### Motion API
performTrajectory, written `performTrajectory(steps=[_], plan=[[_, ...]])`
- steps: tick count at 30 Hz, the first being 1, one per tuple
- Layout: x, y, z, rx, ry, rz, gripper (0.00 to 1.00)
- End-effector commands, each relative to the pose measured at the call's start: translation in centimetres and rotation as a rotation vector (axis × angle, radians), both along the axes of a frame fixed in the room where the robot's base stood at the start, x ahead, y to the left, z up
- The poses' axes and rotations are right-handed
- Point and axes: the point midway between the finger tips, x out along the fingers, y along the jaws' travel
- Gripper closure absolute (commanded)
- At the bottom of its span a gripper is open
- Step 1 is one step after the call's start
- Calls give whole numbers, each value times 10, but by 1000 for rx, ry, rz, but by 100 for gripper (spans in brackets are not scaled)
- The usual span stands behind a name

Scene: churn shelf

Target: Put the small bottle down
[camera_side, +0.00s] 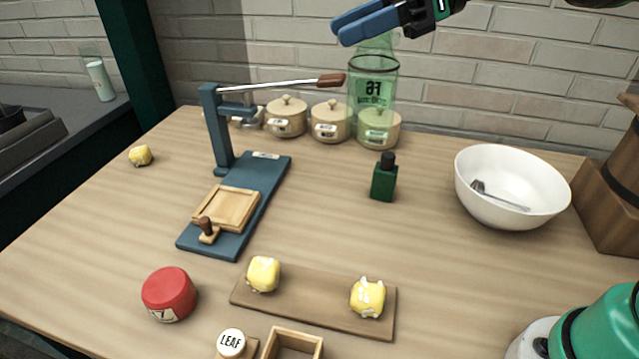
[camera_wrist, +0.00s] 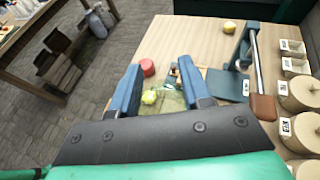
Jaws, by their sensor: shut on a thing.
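My gripper (camera_side: 340,30) is high at the top of the side view, with its blue fingers shut on a see-through green bottle (camera_side: 372,88). The bottle hangs upright below the fingers, and its dark label reads mirrored. Lidded pots show behind and through it. In the wrist view, my gripper (camera_wrist: 160,68) has its fingers on either side of a faint greenish see-through shape (camera_wrist: 168,102). A small dark green bottle with a black cap (camera_side: 384,180) stands upright on the wooden table (camera_side: 330,215), apart from my gripper.
Beige lidded pots (camera_side: 286,118) line the back edge. A blue press (camera_side: 260,185) stands left of centre, its lever reaching toward the held bottle. A white bowl (camera_side: 505,180) is at right. A board (camera_side: 315,295) with two yellow lumps and a red tub (camera_side: 168,293) are in front.

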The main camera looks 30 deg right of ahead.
Motion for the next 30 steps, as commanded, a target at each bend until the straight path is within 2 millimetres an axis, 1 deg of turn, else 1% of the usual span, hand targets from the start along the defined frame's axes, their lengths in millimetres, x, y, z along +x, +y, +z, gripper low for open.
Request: performTrajectory(steps=[3, 6, 10, 13, 17, 24, 30], plan=[[23, 23, 4, 1, 0, 8, 100], [41, 42, 5, 3, -1, 6, 100], [55, 59, 3, 7, -1, 4, 100], [59, 63, -7, 8, -2, 1, 100], [59, 63, -35, 8, -2, 1, 100], [59, 63, -93, 7, -2, 0, 100], [59, 63, -137, 8, -2, 0, 100]])
